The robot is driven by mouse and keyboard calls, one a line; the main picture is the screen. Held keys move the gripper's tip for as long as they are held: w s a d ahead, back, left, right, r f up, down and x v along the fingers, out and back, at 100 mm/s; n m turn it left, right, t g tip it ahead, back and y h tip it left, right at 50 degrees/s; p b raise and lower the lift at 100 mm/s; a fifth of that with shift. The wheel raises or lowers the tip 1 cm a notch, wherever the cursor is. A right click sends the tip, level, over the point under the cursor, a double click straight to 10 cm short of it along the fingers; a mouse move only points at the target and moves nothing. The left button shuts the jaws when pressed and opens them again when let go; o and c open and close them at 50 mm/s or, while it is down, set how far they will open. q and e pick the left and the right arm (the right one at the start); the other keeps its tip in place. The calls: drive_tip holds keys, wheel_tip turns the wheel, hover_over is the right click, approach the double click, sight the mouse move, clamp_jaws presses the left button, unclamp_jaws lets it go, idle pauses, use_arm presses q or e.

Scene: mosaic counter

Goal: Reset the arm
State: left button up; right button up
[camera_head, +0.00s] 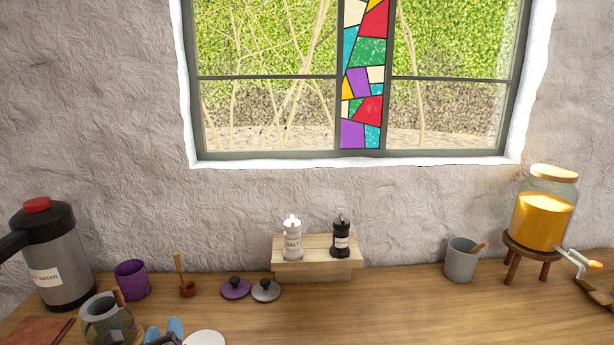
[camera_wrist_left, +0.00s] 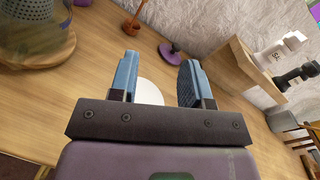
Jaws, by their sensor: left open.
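My left gripper (camera_head: 164,330) shows at the bottom edge of the head view, left of centre, with its blue fingers up. In the left wrist view the left gripper (camera_wrist_left: 160,65) is open, with its two blue fingers wide apart and nothing held between them. A white round disc (camera_head: 205,338) lies on the counter just right of the gripper. The white disc (camera_wrist_left: 150,92) shows beyond and between the fingers in the left wrist view, partly hidden by the gripper. My right gripper is not in view.
A patterned pot (camera_head: 107,322), purple cup (camera_head: 132,280) and hot water flask (camera_head: 55,262) stand left of the gripper. Two lids (camera_head: 236,289) lie before the wooden stand (camera_head: 316,268) with salt and pepper mills. A grey cup (camera_head: 461,262) and juice dispenser (camera_head: 541,215) stand right. Centre-right counter is clear.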

use_arm(q)
drive_tip(key=s+d+f+n+h, duration=0.1)
drive_tip(key=s+f+n, duration=0.1)
drive_tip(key=n, duration=0.4)
drive_tip(key=s+d+f+n+g+h, duration=0.1)
drive_tip(key=s+f+n, duration=0.1)
drive_tip(key=n, duration=0.5)
drive_tip(key=s+d+f+n+g+h, duration=0.1)
drive_tip(key=s+f+n+h, duration=0.1)
drive_tip(key=n, duration=0.4)
drive_tip(key=shift+s+d+n, duration=0.3)
drive_tip(key=shift+s, duration=0.25)
drive_tip(key=s+f+n+g, duration=0.2)
drive_tip(key=s+f+n, duration=0.2)
drive_tip(key=s, duration=0.4)
drive_tip(key=s+a+f+n+g, duration=0.1)
drive_tip(key=s+f+n, duration=0.3)
drive_tip(key=s, duration=0.5)
wheel_tip(320, 180, down, 2)
drive_tip(key=shift+s+a+f+g, duration=0.1)
drive_tip(key=shift+s+a+g, duration=0.2)
drive_tip(key=shift+g, duration=0.1)
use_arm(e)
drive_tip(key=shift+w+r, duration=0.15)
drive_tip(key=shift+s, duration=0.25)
